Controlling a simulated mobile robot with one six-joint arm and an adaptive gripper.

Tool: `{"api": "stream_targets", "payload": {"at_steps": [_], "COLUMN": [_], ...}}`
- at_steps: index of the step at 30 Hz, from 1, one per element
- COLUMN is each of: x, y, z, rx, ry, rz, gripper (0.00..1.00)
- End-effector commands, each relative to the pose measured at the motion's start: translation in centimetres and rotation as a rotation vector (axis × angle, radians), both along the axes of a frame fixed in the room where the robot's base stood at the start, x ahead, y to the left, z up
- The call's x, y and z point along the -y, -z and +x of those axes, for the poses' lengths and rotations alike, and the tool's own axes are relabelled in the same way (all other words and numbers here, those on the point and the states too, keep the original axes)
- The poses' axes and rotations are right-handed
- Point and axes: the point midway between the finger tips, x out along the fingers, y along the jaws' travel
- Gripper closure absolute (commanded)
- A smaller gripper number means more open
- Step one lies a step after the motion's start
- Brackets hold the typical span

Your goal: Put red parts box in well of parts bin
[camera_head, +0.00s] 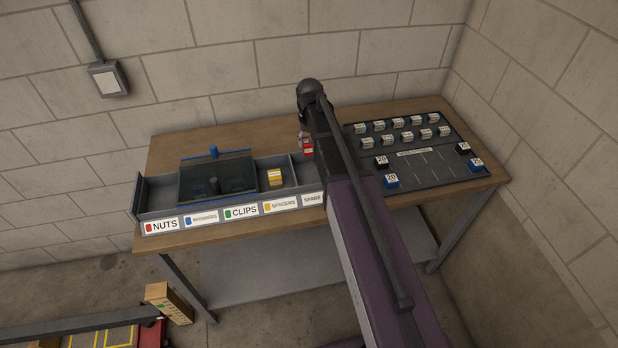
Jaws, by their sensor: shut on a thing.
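The red parts box (308,150) is small and red with a pale label. It hangs at my gripper (304,138), which is shut on it above the right end of the parts bin, near the SPARE well. My arm hides part of the gripper. The grey parts bin (158,204) is a long tray with wells labelled NUTS, a blue-marked label too small to read surely, CLIPS, SPACERS and SPARE. The NUTS well (165,196) is at the far left, with a red mark on its label.
A dark see-through cover (240,177) with blue edging lies over the bin's left-middle wells. A yellow box (275,177) sits in the SPACERS well. A dark mat (440,165) with several numbered blocks lies to the right. Cardboard box (168,302) stands lower left.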

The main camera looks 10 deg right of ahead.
Motion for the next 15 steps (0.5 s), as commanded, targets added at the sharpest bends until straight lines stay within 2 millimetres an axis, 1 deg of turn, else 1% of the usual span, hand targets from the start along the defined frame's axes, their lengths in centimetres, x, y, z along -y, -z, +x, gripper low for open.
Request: {"api": "stream_targets", "payload": {"at_steps": [1, 4, 7, 15], "x": [0.0, 0.1, 0.1, 0.1], "y": [0.0, -0.1, -0.1, -0.1], "z": [-1.2, -2.2, -2.5, -2.4], "rx": [0.000, 0.000, 0.000, 0.000], "ry": [-0.019, -0.051, -0.067, -0.069], "rz": [0.000, 0.000, 0.000, 0.000], "gripper": [0.87, 0.87, 0.87, 0.87]}}
